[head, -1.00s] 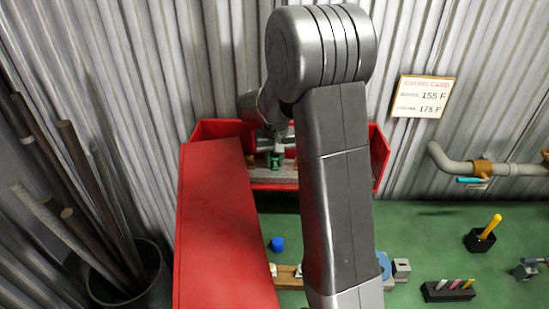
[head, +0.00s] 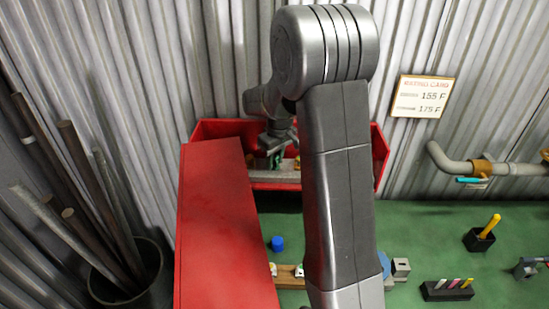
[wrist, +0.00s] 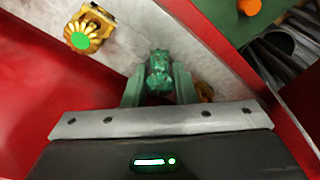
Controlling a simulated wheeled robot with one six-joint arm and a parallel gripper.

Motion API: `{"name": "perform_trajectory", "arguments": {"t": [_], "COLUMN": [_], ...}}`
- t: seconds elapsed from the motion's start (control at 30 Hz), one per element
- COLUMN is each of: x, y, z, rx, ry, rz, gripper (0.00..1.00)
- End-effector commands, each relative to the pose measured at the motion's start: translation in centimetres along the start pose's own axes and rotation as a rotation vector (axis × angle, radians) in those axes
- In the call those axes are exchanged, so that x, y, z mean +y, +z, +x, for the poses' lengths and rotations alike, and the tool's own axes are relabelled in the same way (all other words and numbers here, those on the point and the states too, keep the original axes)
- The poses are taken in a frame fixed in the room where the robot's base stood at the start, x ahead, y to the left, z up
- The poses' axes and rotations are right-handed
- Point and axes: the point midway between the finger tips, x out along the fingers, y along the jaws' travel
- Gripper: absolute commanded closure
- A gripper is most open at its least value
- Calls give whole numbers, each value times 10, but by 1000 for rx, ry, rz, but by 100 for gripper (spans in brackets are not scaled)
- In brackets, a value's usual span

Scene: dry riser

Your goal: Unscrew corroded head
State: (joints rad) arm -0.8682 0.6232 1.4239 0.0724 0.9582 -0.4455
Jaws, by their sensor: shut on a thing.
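The corroded head (wrist: 159,72) is green and rough, and sits at the grey pipe in the wrist view. My gripper (wrist: 158,88) has its green fingers on either side of it and is shut on it. In the head view my gripper (head: 276,160) reaches down into the open red box (head: 222,128). The head is too small and covered there to make out. A brass head with a green centre (wrist: 88,29) is at the upper left of the wrist view. Another brass piece (wrist: 206,91) is partly hidden beside the right finger.
The red door (head: 225,225) stands open at the left front of the box. The box walls are close around my gripper. A rating card (head: 422,97) hangs on the wall. A blue cap (head: 277,243) and a black holder (head: 448,290) are on the green bench.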

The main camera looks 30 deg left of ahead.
Motion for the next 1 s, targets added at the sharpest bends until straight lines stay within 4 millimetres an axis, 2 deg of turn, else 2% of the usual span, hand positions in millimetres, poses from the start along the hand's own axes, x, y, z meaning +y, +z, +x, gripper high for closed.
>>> {"name": "perform_trajectory", "arguments": {"t": [0.23, 0.67, 1.0], "x": [0, 0, 0], "y": [1, 1, 0], "z": [1, 1, 0], "rx": [-2, -2, -1], "ry": [-32, -40, -91], "rz": [-201, -253, -590], "gripper": [100, 100, 100]}}
